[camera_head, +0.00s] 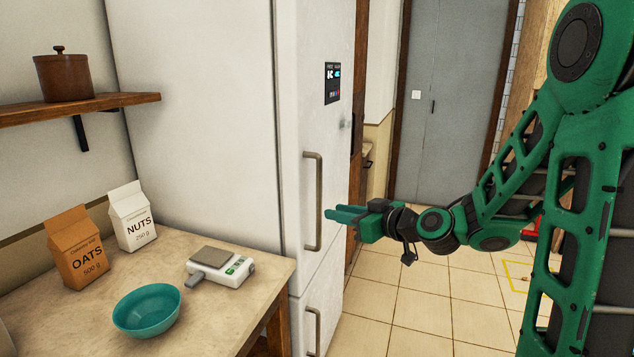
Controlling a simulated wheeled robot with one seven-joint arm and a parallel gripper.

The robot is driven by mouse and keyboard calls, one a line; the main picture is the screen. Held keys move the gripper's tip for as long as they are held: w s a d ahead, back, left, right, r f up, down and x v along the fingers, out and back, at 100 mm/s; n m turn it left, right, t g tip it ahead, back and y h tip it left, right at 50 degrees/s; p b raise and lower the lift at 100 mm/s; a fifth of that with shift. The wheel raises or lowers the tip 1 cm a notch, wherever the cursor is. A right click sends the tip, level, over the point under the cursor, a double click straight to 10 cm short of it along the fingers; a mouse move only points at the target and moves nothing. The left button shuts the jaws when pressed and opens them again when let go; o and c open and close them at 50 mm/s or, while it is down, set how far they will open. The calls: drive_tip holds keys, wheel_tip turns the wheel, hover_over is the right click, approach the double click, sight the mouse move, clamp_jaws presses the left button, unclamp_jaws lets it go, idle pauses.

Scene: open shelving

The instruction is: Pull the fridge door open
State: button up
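The fridge door (320,120) is the upper white front of a tall white fridge, with a small dark display panel (332,83) on it. It looks shut. A long vertical metal handle (313,200) runs along the door's left edge. My gripper (328,212) is at the lower half of this handle, just right of it in the picture, with its green fingers pointing left towards it. The fingers look slightly apart, with nothing seen between them. I cannot tell whether they touch the handle.
A lower fridge door has its own handle (313,330). Left of the fridge, a counter (225,325) bears a teal bowl (147,309), a kitchen scale (221,267), an oats carton (77,247) and a nuts carton (132,216). A wooden shelf (120,101) holds a brown pot (65,77). Tiled floor (400,320) lies open right of the fridge.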

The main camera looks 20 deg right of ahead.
sight(321, 179)
drive_tip(key=w+r+t, duration=0.1)
drive_tip(key=w, duration=0.3)
drive_tip(key=w+a+r+m+t, duration=0.1)
drive_tip(key=w, duration=0.3)
drive_tip(key=w+a+r+t, duration=0.1)
drive_tip(key=w+r, duration=0.1)
drive_tip(key=w, duration=0.3)
drive_tip(key=shift+r, duration=0.1)
clamp_jaws()
